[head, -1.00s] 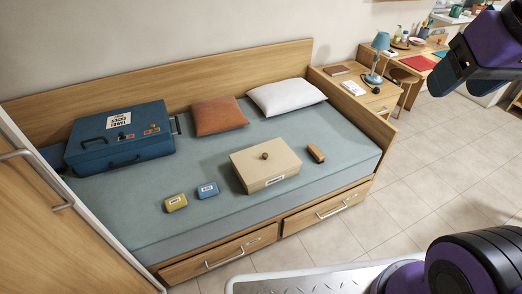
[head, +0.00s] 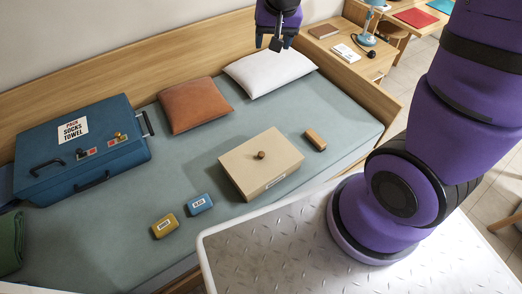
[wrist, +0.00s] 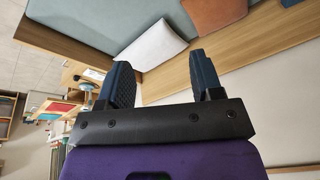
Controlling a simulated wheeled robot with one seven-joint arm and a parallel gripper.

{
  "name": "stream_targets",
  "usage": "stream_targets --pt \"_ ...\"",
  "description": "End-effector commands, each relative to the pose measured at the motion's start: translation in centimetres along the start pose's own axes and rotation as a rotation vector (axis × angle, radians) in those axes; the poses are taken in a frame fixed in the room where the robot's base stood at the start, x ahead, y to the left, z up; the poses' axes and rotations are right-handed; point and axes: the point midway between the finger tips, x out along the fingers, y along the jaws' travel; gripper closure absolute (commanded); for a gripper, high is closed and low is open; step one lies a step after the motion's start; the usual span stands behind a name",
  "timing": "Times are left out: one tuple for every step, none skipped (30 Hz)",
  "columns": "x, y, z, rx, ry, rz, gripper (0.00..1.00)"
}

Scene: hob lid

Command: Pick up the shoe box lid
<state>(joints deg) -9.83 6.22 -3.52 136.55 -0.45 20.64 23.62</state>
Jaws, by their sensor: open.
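The shoe box (head: 245,182) is beige and lies on the bed, right of the middle in the head view. Its lid (head: 240,158) is on top and has a round brown knob (head: 262,155) near its centre. A small label shows on the front side. My gripper (head: 277,44) is high above the far side of the bed, near the white pillow and well away from the lid. In the wrist view my gripper (wrist: 160,78) has its two dark fingers apart with nothing between them. The shoe box does not show in the wrist view.
A yellow box (head: 165,226) and a blue box (head: 200,203) lie left of the shoe box, and a wooden block (head: 315,139) lies right of it. A blue suitcase (head: 80,150), an orange pillow (head: 194,104) and a white pillow (head: 270,69) are also on the bed.

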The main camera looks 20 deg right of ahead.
Motion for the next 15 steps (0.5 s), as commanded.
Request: stream_targets --pt "2.1 -0.4 0.0 0.011 -0.016 0.009 0.4" --pt "3.2 -0.6 -0.1 0.02 -0.022 0.013 0.4" --pt "4.7 -0.8 -0.1 0.031 -0.027 0.017 0.4" --pt "5.8 -1.0 -0.1 0.04 -0.031 0.02 0.4" --pt "6.9 -1.2 -0.1 0.048 -0.035 0.025 0.4" --pt "8.4 -1.3 0.0 0.06 -0.041 0.03 0.4" --pt "9.5 -1.4 0.1 0.068 -0.045 0.034 0.4" --pt "10.7 -1.6 0.2 0.076 -0.049 0.038 0.4" --pt "12.2 -1.7 0.4 0.086 -0.053 0.044 0.4" --pt "13.3 -1.8 0.6 0.093 -0.057 0.048 0.4" --pt "14.4 -1.9 0.9 0.102 -0.06 0.053 0.4" --pt "16.0 -1.9 1.2 0.111 -0.065 0.059 0.4" --pt "17.1 -2.0 1.5 0.119 -0.069 0.064 0.4" --pt "18.2 -2.0 1.8 0.125 -0.071 0.068 0.4" --pt "19.8 -2.0 2.3 0.135 -0.075 0.074 0.4"
